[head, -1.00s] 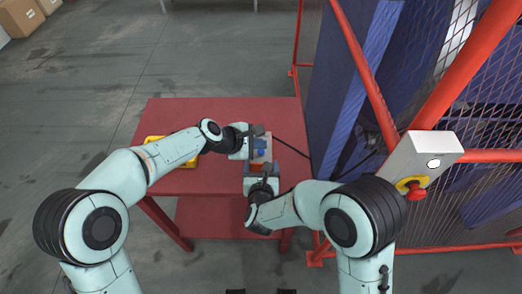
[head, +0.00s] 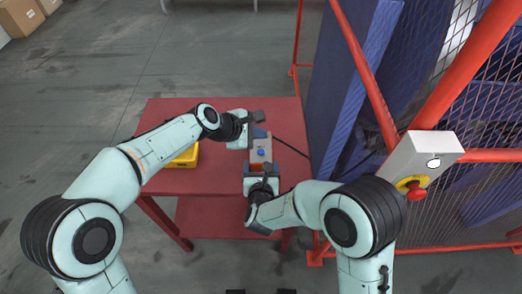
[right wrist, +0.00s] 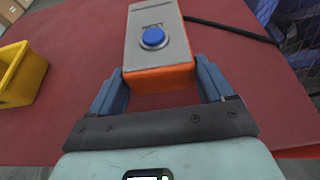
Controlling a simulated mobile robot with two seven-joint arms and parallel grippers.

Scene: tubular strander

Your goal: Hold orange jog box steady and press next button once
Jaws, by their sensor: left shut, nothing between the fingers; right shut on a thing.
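The orange jog box (right wrist: 158,78) with a grey top lies on the red table, and it also shows in the head view (head: 258,165). Its round blue button (right wrist: 154,38) faces up and is uncovered; the button shows in the head view too (head: 261,152). My right gripper (right wrist: 163,92) is shut on the near end of the box, one finger on each side. My left gripper (head: 258,132) is shut and empty at the far end of the box, beyond the blue button. The head view does not show clearly whether it touches the box.
The red table (head: 215,180) has free room left of the box. A yellow bin (head: 186,158) stands there, also in the right wrist view (right wrist: 18,75). A black cable (right wrist: 230,30) runs right. A red-framed mesh fence and a white box with red emergency button (head: 417,192) stand right.

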